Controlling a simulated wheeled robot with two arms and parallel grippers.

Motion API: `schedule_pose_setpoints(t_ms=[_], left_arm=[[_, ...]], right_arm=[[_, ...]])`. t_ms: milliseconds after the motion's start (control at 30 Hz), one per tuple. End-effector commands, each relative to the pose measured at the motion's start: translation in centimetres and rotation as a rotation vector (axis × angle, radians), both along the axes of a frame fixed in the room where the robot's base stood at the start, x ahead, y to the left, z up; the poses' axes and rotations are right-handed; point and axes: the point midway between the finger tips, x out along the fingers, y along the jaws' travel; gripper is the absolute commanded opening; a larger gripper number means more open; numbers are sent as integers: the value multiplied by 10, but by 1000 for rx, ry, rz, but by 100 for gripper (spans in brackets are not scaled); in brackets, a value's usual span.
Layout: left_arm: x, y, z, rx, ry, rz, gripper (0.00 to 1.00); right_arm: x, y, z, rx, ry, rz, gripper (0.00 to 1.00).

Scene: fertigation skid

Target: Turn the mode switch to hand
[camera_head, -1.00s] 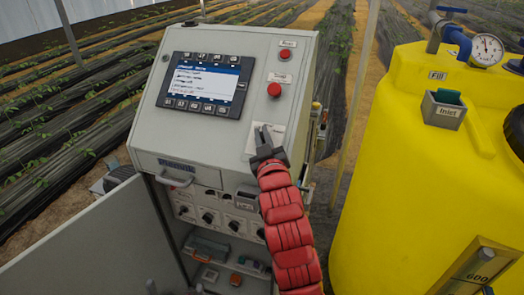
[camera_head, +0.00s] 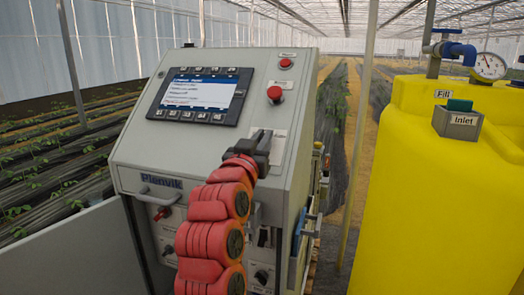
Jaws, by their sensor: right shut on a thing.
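The control cabinet (camera_head: 200,140) stands in the middle with its sloped grey front panel. My right arm reaches up from below, and my right gripper (camera_head: 261,140) is at the right part of that panel, under the red buttons. Its dark fingers are shut on the mode switch, which they hide, so its position cannot be read. A pale label plate (camera_head: 279,146) shows beside the fingers. My left gripper is not in view.
A screen with keys (camera_head: 200,95) is left of my gripper. A large red button (camera_head: 275,93) and a smaller red button (camera_head: 286,63) are above it. An open door (camera_head: 75,255) is at lower left. A yellow tank (camera_head: 430,190) stands at right with a gauge (camera_head: 488,66).

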Motion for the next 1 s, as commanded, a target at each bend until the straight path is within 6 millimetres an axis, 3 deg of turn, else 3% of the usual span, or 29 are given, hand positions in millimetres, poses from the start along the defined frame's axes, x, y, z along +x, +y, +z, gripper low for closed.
schedule_pose_setpoints(t_ms=[400,433,600,1000], left_arm=[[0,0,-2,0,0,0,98],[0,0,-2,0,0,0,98],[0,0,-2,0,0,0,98],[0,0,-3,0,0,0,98]], right_arm=[[0,0,1,3,-2,-4,0],[0,0,1,2,-2,-5,15],[0,0,1,2,-2,-5,41],[-9,4,-2,3,-2,-3,41]])
